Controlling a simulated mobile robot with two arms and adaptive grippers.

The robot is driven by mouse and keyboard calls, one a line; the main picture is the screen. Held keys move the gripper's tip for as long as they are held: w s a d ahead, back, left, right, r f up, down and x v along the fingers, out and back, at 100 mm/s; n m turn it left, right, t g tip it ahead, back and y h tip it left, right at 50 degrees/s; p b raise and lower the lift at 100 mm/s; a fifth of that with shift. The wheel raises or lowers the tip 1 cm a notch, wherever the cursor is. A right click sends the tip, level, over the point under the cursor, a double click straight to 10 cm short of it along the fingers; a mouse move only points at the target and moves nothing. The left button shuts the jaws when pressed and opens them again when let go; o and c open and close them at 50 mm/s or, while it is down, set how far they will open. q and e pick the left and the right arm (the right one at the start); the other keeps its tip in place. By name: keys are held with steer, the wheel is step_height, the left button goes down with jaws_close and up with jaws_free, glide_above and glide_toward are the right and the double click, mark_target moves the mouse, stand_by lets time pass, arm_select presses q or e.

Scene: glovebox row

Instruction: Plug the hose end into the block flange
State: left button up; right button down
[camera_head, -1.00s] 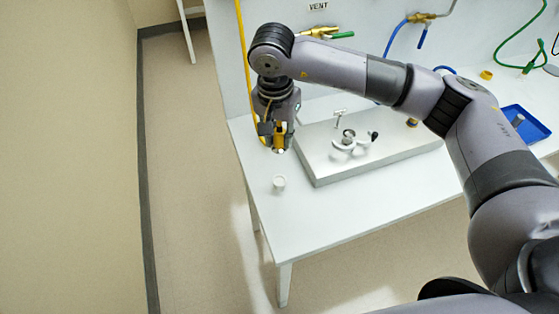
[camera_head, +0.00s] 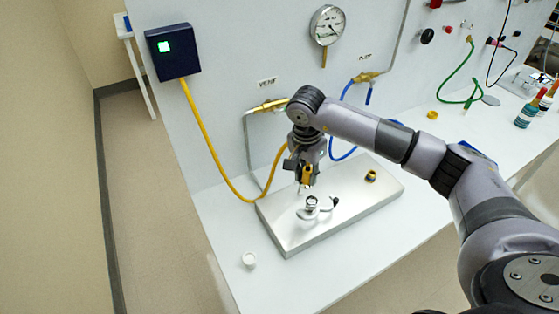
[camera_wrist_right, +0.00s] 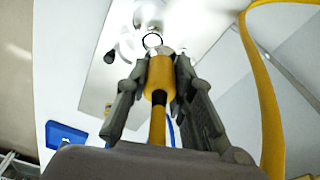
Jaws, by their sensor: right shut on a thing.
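My right gripper (camera_head: 307,183) is shut on the yellow hose end (camera_head: 307,174), which points down over the metal block (camera_head: 285,238). In the right wrist view the yellow hose end (camera_wrist_right: 160,72) sits between the fingers, its silver tip forward. The block flange (camera_head: 311,202) stands on the block just below and in front of the gripper, with a white clamp (camera_head: 308,214) and its dark knob (camera_head: 335,201) beside it. A dark ring (camera_wrist_right: 152,40) shows just beyond the tip. I cannot tell whether tip and flange touch. My left gripper is out of view.
The yellow hose (camera_head: 208,137) hangs from a dark wall box (camera_head: 172,51) and loops behind the block to my gripper. A yellow-and-black fitting (camera_head: 371,176) sits on the block's right.

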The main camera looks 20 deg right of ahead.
steer(key=shift+s+d, duration=0.15)
steer(key=shift+d, duration=0.65)
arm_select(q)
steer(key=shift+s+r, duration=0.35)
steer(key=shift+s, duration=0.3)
arm_select(e)
steer(key=shift+d+f+m, duration=0.2)
steer(key=shift+d+m, duration=0.1)
steer(key=shift+d, duration=0.05)
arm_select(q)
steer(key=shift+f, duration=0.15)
arm_select(e)
step_height(320, 180, down, 6)
steer(key=b, duration=0.5)
steer(key=shift+r, duration=0.1)
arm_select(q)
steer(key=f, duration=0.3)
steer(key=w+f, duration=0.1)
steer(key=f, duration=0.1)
